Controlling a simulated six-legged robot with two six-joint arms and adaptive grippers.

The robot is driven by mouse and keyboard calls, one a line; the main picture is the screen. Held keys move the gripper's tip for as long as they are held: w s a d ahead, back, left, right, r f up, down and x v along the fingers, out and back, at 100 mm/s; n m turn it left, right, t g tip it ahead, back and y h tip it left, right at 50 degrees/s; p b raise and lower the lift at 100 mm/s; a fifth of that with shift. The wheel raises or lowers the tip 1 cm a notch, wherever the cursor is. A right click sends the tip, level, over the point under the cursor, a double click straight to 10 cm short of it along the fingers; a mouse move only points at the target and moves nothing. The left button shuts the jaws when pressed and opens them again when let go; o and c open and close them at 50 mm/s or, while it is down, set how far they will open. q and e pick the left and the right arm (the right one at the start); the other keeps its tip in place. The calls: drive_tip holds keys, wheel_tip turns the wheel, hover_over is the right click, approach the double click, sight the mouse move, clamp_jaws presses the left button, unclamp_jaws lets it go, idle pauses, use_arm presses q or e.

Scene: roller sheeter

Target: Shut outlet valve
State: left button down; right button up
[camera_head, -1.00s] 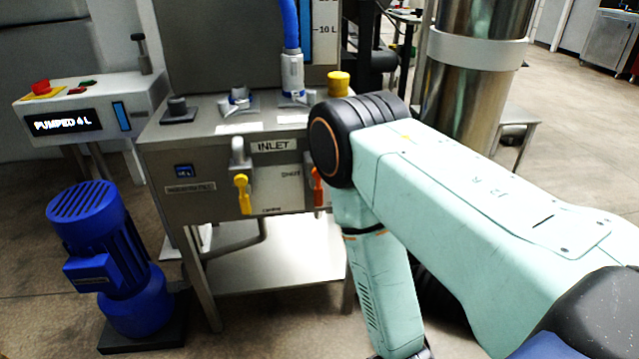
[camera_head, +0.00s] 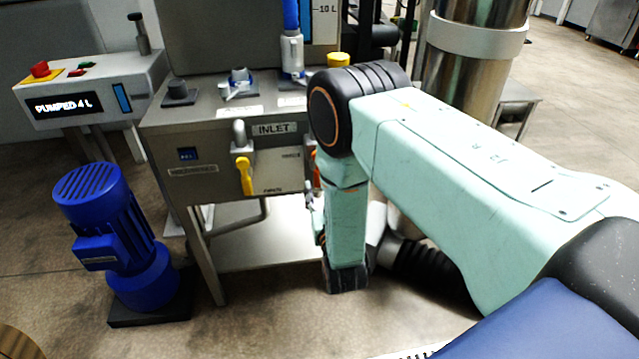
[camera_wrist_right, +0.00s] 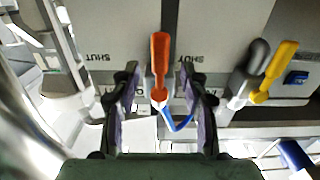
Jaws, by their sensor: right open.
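The orange valve handle (camera_wrist_right: 160,62) shows in the right wrist view, which is upside down, on a grey panel with SHUT lettering on either side. My right gripper (camera_wrist_right: 159,76) is open, one finger on each side of the orange handle, with a gap on both sides. In the head view only a sliver of orange (camera_head: 315,166) shows behind my right arm, right of the INLET label (camera_head: 274,129). The outlet's own label is hidden there. The yellow inlet handle (camera_head: 245,175) hangs downward; it also shows in the wrist view (camera_wrist_right: 275,70). My left gripper is not in view.
The steel cabinet (camera_head: 212,179) carries knobs on top. A steel column (camera_head: 470,70) rises behind my right arm.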

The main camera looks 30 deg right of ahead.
drive_tip(key=shift+b+x, duration=0.45)
drive_tip(key=shift+x, duration=1.55)
drive_tip(key=shift+c, duration=0.4)
clamp_jaws()
